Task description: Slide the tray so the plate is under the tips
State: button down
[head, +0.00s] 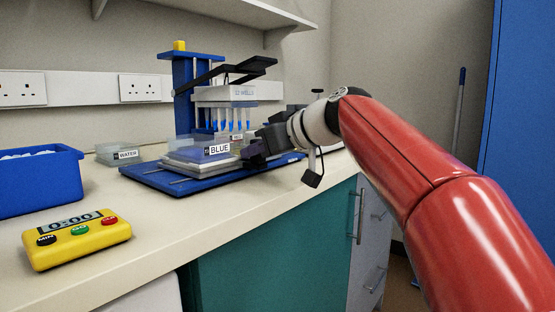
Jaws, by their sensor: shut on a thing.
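The pipette stand (182,92) is blue and carries a white head (222,97) with a row of blue-filled tips (234,126) pointing down. A pale grey sliding tray (200,167) lies on the blue base (160,180) below the head. A clear trough labelled BLUE (206,151) sits on the tray's near part, left of the tips. Another small labelled container (237,138) shows behind it, near the tips. I cannot clearly make out the plate. My gripper (256,148) is at the tray's right side, shut on it; the fingers hide the contact.
A clear box labelled WATER (120,155) stands left of the base. A blue bin (38,182) and a yellow timer (77,238) are on the left of the bench (150,228). A shelf (230,14) hangs above. The bench front is clear between timer and base.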

aim_at(223, 160)
jog(key=s+a, duration=0.1)
jog(key=s, duration=0.1)
jog(key=s+a+b, duration=0.1)
jog(key=a, duration=0.1)
jog(key=shift+s, duration=0.4)
jog(key=c, duration=1.3)
grip_release()
jog(key=shift+s+a, duration=0.1)
jog(key=shift+s, duration=0.05)
jog(key=shift+d+r, duration=0.1)
jog(key=shift+d, duration=0.1)
jog(key=v, duration=0.7)
jog(key=shift+s+d+r, duration=0.1)
jog(key=shift+s, duration=0.05)
